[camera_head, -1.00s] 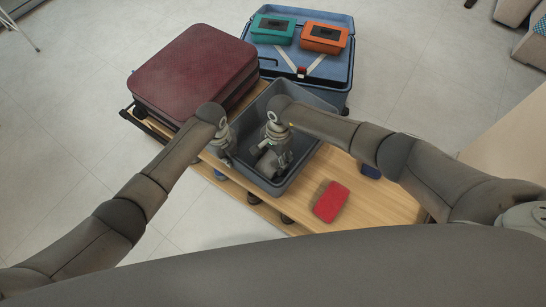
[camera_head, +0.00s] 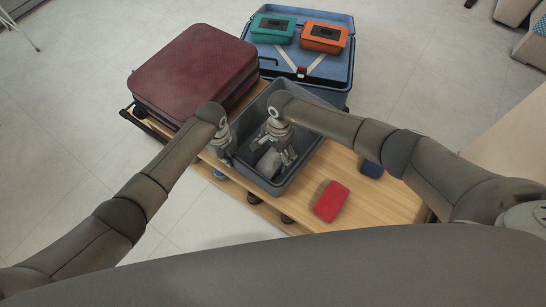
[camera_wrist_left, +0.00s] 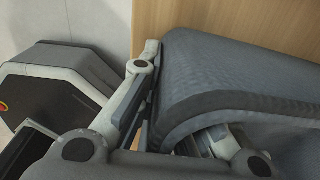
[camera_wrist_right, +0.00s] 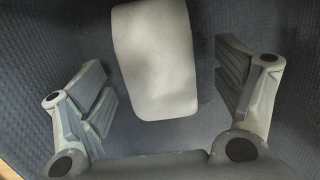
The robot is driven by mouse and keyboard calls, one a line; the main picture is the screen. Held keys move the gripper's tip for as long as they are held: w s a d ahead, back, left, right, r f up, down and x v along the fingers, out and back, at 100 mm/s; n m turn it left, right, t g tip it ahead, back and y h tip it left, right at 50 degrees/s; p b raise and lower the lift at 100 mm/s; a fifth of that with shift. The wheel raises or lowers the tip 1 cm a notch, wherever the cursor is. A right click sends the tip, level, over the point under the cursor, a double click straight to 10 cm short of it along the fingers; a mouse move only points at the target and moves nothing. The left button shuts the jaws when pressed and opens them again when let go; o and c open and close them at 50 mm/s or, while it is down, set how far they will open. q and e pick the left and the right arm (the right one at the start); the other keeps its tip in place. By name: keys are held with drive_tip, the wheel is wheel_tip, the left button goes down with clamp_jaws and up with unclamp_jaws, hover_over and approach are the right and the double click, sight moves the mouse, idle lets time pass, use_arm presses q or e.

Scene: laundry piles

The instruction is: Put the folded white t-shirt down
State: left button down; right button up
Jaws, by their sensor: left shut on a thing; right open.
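The folded white t-shirt (camera_wrist_right: 154,62) lies on the floor of the grey bin, seen in the right wrist view. It also shows as a small pale block in the head view (camera_head: 268,163). My right gripper (camera_wrist_right: 165,85) is open, its fingers wide apart on either side of the shirt and not touching it; in the head view it is inside the bin (camera_head: 284,158). My left gripper (camera_head: 226,160) is at the bin's left side, and in the left wrist view (camera_wrist_left: 143,95) it is shut on the wall of the grey bin (camera_wrist_left: 235,65).
The bin stands on a wooden table (camera_head: 378,205). A red box (camera_head: 331,201) and a blue box (camera_head: 371,169) lie to its right.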

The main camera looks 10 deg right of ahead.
sight(277, 153)
wheel_tip(277, 153, up, 11)
drive_tip(key=w+d, duration=0.1)
drive_tip(key=shift+f, duration=0.2)
use_arm(q)
drive_tip(key=c, duration=1.5)
unclamp_jaws()
drive_tip(key=shift+c, duration=0.2)
wheel_tip(277, 153, up, 12)
drive_tip(key=shift+s+a, duration=0.1)
drive_tip(key=shift+a, duration=0.05)
